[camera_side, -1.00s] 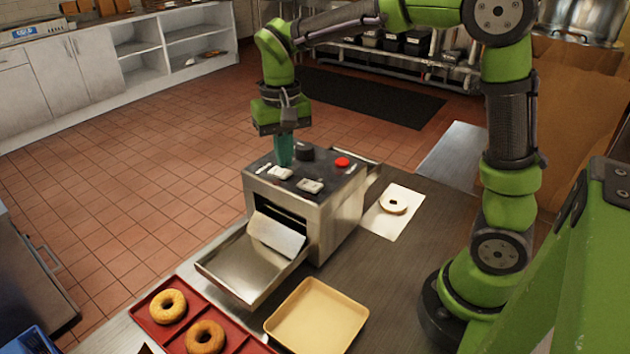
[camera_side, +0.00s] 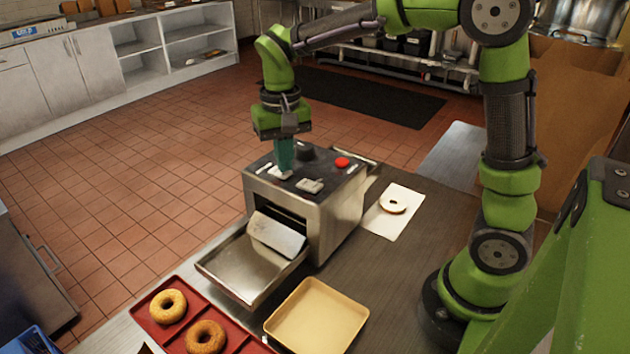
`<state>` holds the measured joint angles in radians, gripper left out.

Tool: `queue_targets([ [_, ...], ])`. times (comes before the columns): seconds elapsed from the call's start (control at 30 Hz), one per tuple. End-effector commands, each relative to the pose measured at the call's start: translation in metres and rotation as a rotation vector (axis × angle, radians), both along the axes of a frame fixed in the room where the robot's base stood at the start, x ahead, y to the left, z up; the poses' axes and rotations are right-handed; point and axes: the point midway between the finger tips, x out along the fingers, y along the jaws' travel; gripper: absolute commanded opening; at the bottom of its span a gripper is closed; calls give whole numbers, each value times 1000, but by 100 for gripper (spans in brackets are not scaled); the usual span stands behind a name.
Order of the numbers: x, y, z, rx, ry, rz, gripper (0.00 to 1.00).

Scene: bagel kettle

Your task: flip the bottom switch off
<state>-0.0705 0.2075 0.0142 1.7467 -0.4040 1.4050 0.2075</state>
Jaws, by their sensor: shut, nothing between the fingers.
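The metal toaster machine (camera_side: 342,215) stands on the counter with a dark control panel on top. The panel carries two pale switches: one at the left (camera_side: 280,173), partly hidden behind my fingertips, and one nearer the front (camera_side: 310,186). Which of them is the bottom switch, and their on or off positions, I cannot tell. A red button (camera_side: 342,162) and a dark knob (camera_side: 305,153) sit further back. My gripper (camera_side: 285,168) points straight down with its teal fingers shut and empty. The fingertips are at or just above the left switch; contact is unclear.
A metal tray (camera_side: 240,270) slopes out of the machine's front. A red tray (camera_side: 145,322) with two bagels and an empty cream tray (camera_side: 318,318) lie in front. A bagel half (camera_side: 394,202) rests on white paper (camera_side: 400,223) at the right.

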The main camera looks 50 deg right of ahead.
Motion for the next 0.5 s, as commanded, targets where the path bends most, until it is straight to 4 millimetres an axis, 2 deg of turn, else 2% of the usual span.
queue_targets([
  [0.5,0,0,-8,0,0,-1,0],
])
